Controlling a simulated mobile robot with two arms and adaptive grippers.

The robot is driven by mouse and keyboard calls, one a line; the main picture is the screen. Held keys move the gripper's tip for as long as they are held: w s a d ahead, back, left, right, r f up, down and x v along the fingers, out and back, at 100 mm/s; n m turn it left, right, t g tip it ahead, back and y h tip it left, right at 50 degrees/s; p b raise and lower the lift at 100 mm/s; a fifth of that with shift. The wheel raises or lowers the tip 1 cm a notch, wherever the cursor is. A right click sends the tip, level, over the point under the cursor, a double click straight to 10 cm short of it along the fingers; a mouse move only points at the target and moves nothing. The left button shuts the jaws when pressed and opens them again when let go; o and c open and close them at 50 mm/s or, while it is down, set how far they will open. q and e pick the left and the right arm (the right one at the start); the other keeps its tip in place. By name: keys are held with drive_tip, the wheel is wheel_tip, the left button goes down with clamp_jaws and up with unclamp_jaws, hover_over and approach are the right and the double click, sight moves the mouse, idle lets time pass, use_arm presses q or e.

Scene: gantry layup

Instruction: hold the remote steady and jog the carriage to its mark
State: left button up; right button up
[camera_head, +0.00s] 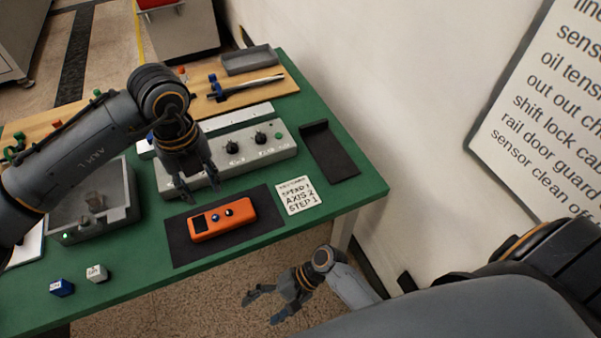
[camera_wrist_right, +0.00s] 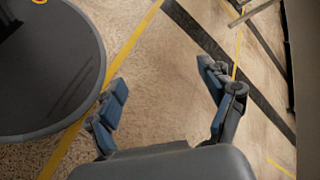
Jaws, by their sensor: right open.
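The orange remote (camera_head: 240,222) lies flat on a dark mat (camera_head: 262,207) near the table's front edge, with a dark display and a few buttons on top. My left gripper (camera_head: 200,200) hangs pointing down, just behind and above the remote's left part; its fingers look apart with nothing between them, and I cannot tell whether they touch anything. My right gripper (camera_head: 262,308) is open and empty, off the table's front edge, low and right of the remote. It also shows open over the floor in the right wrist view (camera_wrist_right: 165,85). I cannot make out the carriage or its mark.
A printed card (camera_head: 299,196) reads "SPEED 1 AXIS 2 STEP 1". A grey knobbed control box (camera_head: 287,154) stands behind the remote. A dark tray (camera_head: 329,152) lies right.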

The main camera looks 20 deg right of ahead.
drive_tip(key=w+a+r+n+g+y, duration=0.1)
drive_tip(key=w+r+y, duration=0.1)
drive_tip(key=r, duration=0.8)
drive_tip(key=w+a+r+n+g+y, duration=0.1)
drive_tip(key=w+r+y, duration=0.15)
drive_tip(key=r, duration=0.75)
drive_tip(key=m+h, duration=0.1)
drive_tip(key=m, duration=0.6)
approach(250, 206)
drive_tip(key=shift+t, duration=0.4)
drive_tip(key=s+a, duration=0.1)
drive_tip(key=s, duration=0.1)
drive_tip(key=s+a, duration=0.4)
drive_tip(key=s, duration=0.1)
drive_tip(key=shift+f, duration=0.4)
drive_tip(key=w+d+r+m, duration=0.1)
drive_tip(key=d+m, duration=0.1)
drive_tip(key=w+d+m+t, duration=0.1)
drive_tip(key=w+d+m, duration=0.1)
drive_tip(key=d, duration=0.1)
drive_tip(key=w+d+r+m+h, duration=0.1)
drive_tip(key=w+d+m, duration=0.1)
drive_tip(key=d, duration=0.1)
drive_tip(key=shift+w+r+t, duration=0.25)
drive_tip(key=shift+r+t, duration=0.05)
drive_tip(key=shift+r, duration=0.05)
drive_tip(key=x, duration=1.3)
drive_tip(key=shift+a+f, duration=0.15)
drive_tip(key=shift+a, duration=0.1)
